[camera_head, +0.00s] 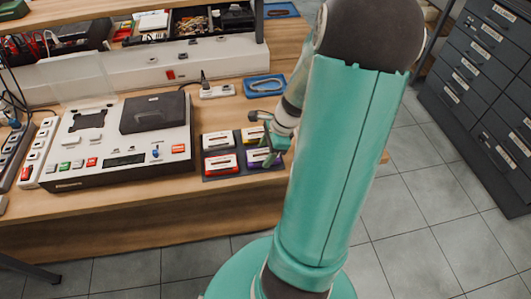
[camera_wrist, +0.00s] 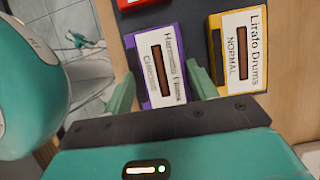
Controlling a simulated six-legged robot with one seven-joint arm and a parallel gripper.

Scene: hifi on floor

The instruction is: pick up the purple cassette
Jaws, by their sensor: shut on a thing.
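The purple cassette (camera_wrist: 156,62) has a white label and a brown window, and lies on a dark tray (camera_wrist: 199,45). In the wrist view my gripper (camera_wrist: 160,92) has its green fingers on either side of the cassette's near end, shut on it. In the head view my gripper (camera_head: 268,150) is over the right side of the tray, and the purple cassette (camera_head: 258,158) shows partly behind it. I cannot tell whether the cassette is lifted off the tray.
A yellow cassette (camera_wrist: 240,47) lies close to the right of the purple one in the wrist view. A red cassette (camera_head: 220,164) and others share the tray. A cassette deck (camera_head: 120,140) stands to the left, and a blue dish (camera_head: 265,86) behind.

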